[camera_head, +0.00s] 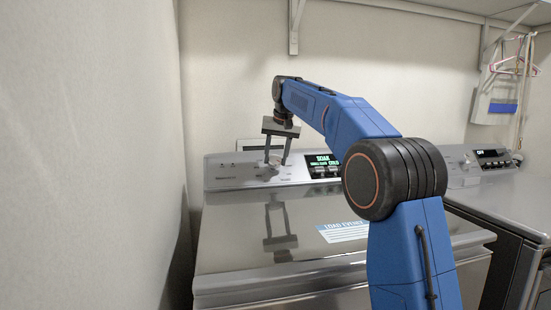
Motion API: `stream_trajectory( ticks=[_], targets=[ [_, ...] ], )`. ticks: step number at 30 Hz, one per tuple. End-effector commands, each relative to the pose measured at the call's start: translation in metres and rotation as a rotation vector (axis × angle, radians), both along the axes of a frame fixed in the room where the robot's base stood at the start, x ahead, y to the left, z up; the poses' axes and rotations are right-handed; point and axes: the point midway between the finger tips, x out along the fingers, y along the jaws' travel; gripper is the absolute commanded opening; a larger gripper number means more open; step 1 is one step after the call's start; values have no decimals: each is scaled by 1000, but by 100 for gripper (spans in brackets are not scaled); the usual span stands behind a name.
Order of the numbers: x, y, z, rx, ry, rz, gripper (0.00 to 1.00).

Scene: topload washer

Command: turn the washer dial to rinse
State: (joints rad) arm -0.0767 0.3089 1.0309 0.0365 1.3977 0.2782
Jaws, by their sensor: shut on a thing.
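The topload washer (295,254) stands ahead with its lid closed. Its control panel (230,172) runs along the back. The dial (274,164) is on the panel, left of the lit display, and is partly hidden by my fingers. My gripper (273,164) points down at the panel and is shut on the dial, with a finger on each side of it. The display (322,165) is lit with green text; its top line seems to read SOAK. The dial's pointer mark is too small to make out.
A blue-and-white label (343,232) lies on the washer lid. A second machine (500,200) with its own panel and a display reading OFF stands at the right. A wall is close on the left.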

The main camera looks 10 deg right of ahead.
Motion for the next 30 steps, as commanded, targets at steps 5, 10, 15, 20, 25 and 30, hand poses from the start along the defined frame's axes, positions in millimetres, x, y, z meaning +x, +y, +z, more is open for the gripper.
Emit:
stream_trajectory(
  ticks=[5,10,15,20,25,30],
  targets=[
    [-1,-2,1,99,-2,-122,19],
    [-1,-3,0,201,-1,-247,19],
    [-2,-4,0,304,-1,-373,19],
    [-3,-5,-1,400,0,-492,19],
    [-4,-5,-2,501,0,-616,19],
    [-4,-6,-2,604,-1,-741,19]
  ],
)
